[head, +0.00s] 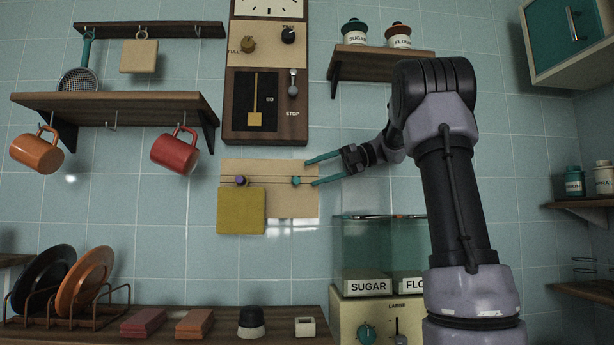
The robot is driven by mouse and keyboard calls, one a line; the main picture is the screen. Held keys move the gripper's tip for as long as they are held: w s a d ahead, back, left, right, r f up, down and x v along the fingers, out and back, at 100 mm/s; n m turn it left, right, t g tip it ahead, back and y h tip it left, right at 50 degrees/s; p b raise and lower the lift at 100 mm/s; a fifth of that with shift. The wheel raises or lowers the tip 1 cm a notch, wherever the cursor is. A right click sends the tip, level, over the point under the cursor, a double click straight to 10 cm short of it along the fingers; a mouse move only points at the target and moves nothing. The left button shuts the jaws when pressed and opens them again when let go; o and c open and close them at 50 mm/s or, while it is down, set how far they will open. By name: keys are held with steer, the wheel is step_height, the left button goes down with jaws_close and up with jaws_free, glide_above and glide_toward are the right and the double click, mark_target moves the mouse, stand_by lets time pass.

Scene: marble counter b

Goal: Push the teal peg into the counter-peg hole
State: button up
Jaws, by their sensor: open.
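The teal peg (296,181) sits at the right side of a pale wooden board (290,204) on the tiled wall. A purple peg (242,181) sits to its left, on the same thin horizontal line across the board. My gripper (309,173) comes in from the right with its two teal fingers spread. The fingertips are at the board's right edge, just right of the teal peg, and nothing shows between them. I cannot tell how far they stand off the board. I cannot make out a counter-peg hole at this size.
A mustard-yellow square (240,211) covers the board's lower left. The wooden clock cabinet (267,130) is just above. A glass-topped dispenser (366,250) stands below right. Mugs hang at left, including a red mug (175,150). A wooden counter (220,320) holds small blocks.

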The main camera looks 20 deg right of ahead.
steer(key=shift+v, duration=1.75)
steer(key=s+a+f+n+t+h, duration=0.2)
steer(key=s+f+n+h, duration=0.4)
steer(key=s+f+n, duration=0.5)
steer(key=s+a+f+n+t+h, duration=0.2)
steer(key=s+f+n+h, duration=0.4)
steer(key=s+f+n, duration=0.6)
steer(key=n+t, duration=0.1)
steer(key=n, duration=1)
steer(key=shift+a+f, duration=0.2)
steer(key=shift+a, duration=0.05)
